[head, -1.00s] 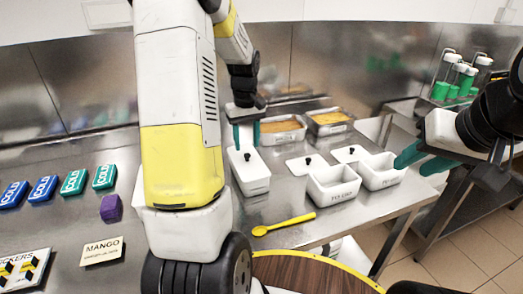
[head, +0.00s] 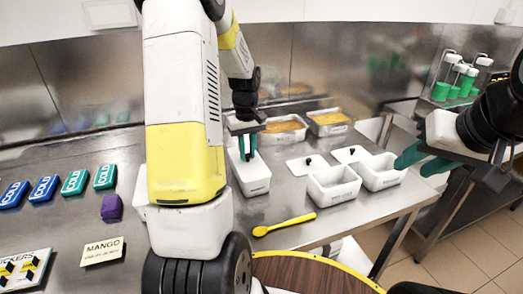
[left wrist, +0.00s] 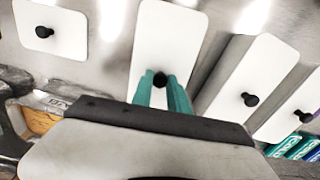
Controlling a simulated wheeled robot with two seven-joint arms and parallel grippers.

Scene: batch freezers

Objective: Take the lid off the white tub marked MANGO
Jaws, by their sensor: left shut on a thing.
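A white tub (head: 252,182) with a white lid (head: 257,168) stands below my left gripper (head: 247,156); its marking is not legible here. My left gripper's green fingers are shut on the lid's black knob (left wrist: 160,80), as the left wrist view shows. The lid appears to rest on the tub; I cannot tell whether there is a gap. A card reading MANGO (head: 102,251) lies at the front left of the counter. My right gripper (head: 424,160) is open and empty at the right, beyond the open tubs.
Two open white tubs (head: 333,187) (head: 380,172) stand to the right, with loose lids (head: 307,165) (head: 350,154) behind them. A yellow spoon (head: 284,225) lies in front. Filled pans (head: 328,122) stand at the back. More lidded tubs (left wrist: 232,88) show in the left wrist view.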

